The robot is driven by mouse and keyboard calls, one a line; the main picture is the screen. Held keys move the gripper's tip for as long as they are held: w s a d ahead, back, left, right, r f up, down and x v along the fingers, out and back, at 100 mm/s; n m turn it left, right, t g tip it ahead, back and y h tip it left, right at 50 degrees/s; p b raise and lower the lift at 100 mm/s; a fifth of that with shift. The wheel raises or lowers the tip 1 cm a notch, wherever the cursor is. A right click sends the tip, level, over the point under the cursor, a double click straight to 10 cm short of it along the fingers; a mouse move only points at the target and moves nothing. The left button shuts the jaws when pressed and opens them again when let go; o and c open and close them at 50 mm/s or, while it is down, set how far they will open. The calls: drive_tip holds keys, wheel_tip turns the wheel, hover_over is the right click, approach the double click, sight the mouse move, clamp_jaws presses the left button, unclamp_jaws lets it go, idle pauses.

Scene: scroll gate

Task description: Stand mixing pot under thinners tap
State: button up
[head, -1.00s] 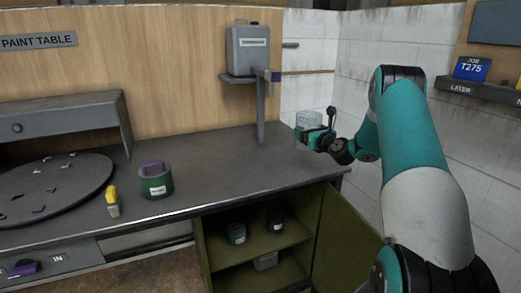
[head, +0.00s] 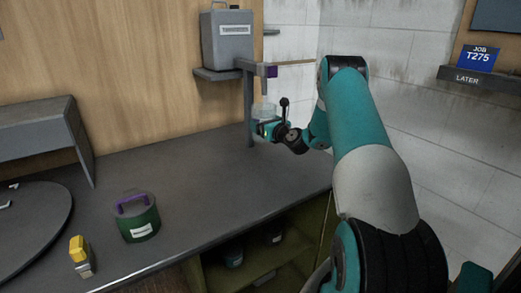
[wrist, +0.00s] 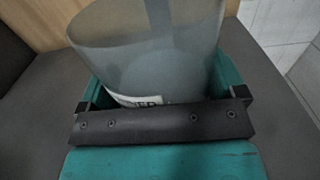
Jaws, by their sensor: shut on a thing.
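The mixing pot is a clear, open-topped pot (head: 263,109) with a white label, partly readable in the wrist view (wrist: 150,62). My gripper (head: 266,128) is shut on it and holds it roughly upright. In the head view the pot appears just below the tap, near the post. I cannot tell whether it is exactly under the spout or whether its base touches the table.
The grey post (head: 249,115) stands close behind the pot. A green tin (head: 137,219) with a purple handle and a yellow-topped tool (head: 81,256) are on the dark table (head: 200,185). The table's middle is clear. A cupboard (head: 240,268) below holds tins.

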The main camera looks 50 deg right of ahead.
wheel_tip(320, 180, down, 8)
drive_tip(key=shift+r+p, duration=0.1)
drive_tip(key=shift+p, duration=0.2)
drive_tip(key=shift+s, duration=0.1)
drive_tip(key=o, duration=0.9)
drive_tip(key=shift+f, duration=0.25)
drive_tip(key=shift+o, duration=0.2)
drive_tip(key=shift+r, duration=0.2)
drive_tip(key=b+v, duration=0.1)
drive_tip(key=v, duration=0.2)
drive_tip(key=b+v, duration=0.2)
drive_tip(key=v, duration=0.1)
drive_tip(key=f+b+v, duration=0.1)
drive_tip(key=b+v, duration=0.1)
drive_tip(key=v, duration=0.1)
drive_tip(key=shift+s, duration=0.2)
drive_tip(key=s+b, duration=0.1)
drive_tip(key=b, duration=0.3)
drive_tip(key=shift+s+a+r, duration=0.1)
drive_tip(key=shift+s+r, duration=0.05)
drive_tip(key=shift+s+a+r+b, duration=0.2)
drive_tip(key=shift+s+b, duration=0.3)
drive_tip(key=shift+b, duration=0.55)
drive_tip(key=shift+r, duration=0.1)
